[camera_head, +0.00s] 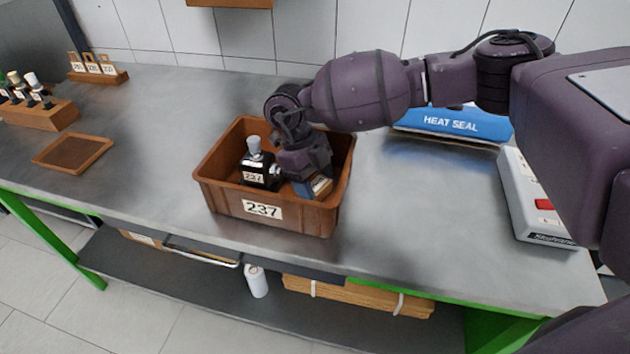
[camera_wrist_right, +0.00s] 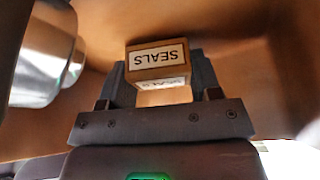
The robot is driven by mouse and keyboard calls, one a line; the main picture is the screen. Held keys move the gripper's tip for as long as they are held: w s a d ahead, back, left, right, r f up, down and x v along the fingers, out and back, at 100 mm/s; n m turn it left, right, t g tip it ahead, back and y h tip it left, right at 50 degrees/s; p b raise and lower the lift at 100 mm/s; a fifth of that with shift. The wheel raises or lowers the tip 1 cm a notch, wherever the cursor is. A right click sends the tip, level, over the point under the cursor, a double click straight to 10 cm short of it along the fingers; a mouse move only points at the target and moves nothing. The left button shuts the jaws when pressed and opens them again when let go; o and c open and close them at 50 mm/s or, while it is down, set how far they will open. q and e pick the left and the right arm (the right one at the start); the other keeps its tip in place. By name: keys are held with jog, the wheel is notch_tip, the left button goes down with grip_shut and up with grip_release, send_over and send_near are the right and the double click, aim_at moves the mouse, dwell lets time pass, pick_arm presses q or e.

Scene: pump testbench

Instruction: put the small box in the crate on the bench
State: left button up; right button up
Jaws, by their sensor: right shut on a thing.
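The brown crate (camera_head: 222,196), labelled 237, stands on the grey bench (camera_head: 400,215). My right gripper (camera_head: 316,187) reaches down inside the crate at its right side. It is shut on the small box (camera_head: 321,186), a brown box with a white label. In the right wrist view the small box (camera_wrist_right: 158,60) reads SEALS and sits between the two dark fingers of the gripper (camera_wrist_right: 160,85). Whether the box touches the crate floor I cannot tell. My left gripper is not in view.
A black pump with a silver top (camera_head: 257,165) stands in the crate, left of my gripper. A wooden tray (camera_head: 74,152) and bottle rack (camera_head: 40,115) are left.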

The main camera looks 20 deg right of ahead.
jog(key=shift+f, duration=0.1)
jog(key=o, duration=0.8)
jog(key=shift+o, duration=0.6)
jog(key=v, duration=1.2)
jog(key=shift+p, duration=0.4)
